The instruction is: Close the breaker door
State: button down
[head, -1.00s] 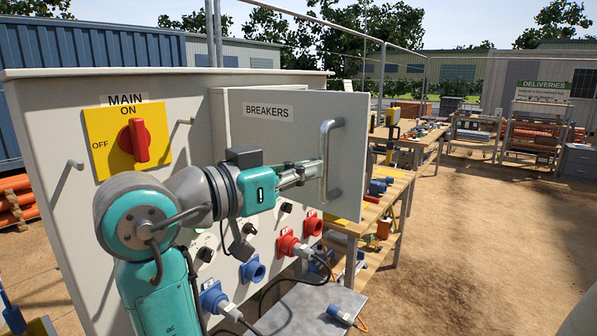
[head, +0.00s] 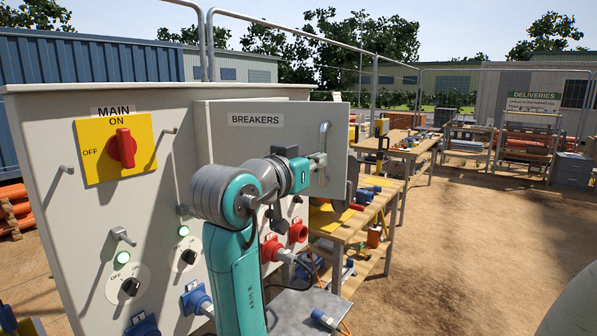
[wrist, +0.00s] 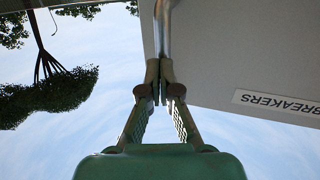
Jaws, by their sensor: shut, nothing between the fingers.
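The breaker door (head: 250,145) is a grey panel labelled BREAKERS, standing open and out from the grey cabinet. A metal bar handle (head: 324,134) is upright near its right edge. My gripper (head: 318,160) is shut at the lower part of this handle, in front of the door's face. In the wrist view, my fingertips (wrist: 161,82) meet just below the handle bar (wrist: 163,30), with nothing seen between them. I cannot tell whether they touch the bar. The door (wrist: 235,45) fills the upper right there. My arm hides the door's lower middle.
The cabinet front (head: 75,230) carries a red main switch (head: 122,148) on a yellow plate, small knobs, and blue and red sockets. A wooden bench (head: 352,222) with tools stands behind the door. Open dirt ground (head: 440,260) lies to the right.

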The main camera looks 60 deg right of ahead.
aim_at(330, 153)
jog(key=shift+n+t, duration=0.6)
jog(key=shift+t, duration=0.3)
jog(key=d, duration=0.5)
jog(key=w+d, duration=0.1)
jog(key=d, duration=0.2)
jog(key=shift+d, duration=0.15)
jog(key=w+d+n+t+y, duration=0.7)
jog(key=w+d+t, duration=0.5)
jog(key=w+d, duration=0.7)
jog(key=shift+w+n+t+y, duration=0.35)
jog(key=shift+w+n, duration=0.3)
jog(key=shift+n, duration=0.75)
jog(key=shift+w+a, duration=0.15)
